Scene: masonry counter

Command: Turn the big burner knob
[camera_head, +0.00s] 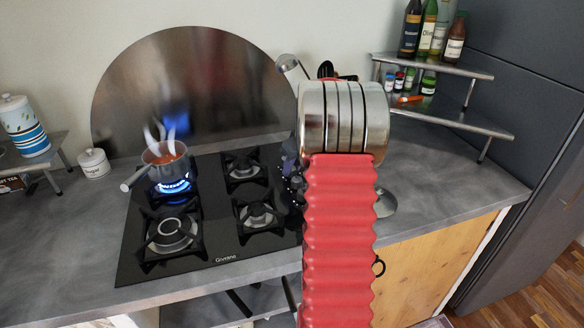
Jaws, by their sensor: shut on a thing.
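The black gas cooktop (220,217) is set in the grey counter, with its knobs (297,184) along its right edge. My gripper (290,160) shows as a dark shape at that edge, partly hidden behind my red arm. It is shut on a knob there; the knob in the jaws is mostly hidden, so I cannot tell its size or angle. The big front-left burner (171,232) shows no flame. The back-left burner (174,185) burns blue under a saucepan (165,160).
The saucepan holds red food, steams, and its handle points left. A round metal splashback (190,90) stands behind the cooktop. A ladle (287,63) and dark utensils stand behind my arm. A tiered shelf (450,122) with bottles is at right. A sugar jar (94,164) is at left.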

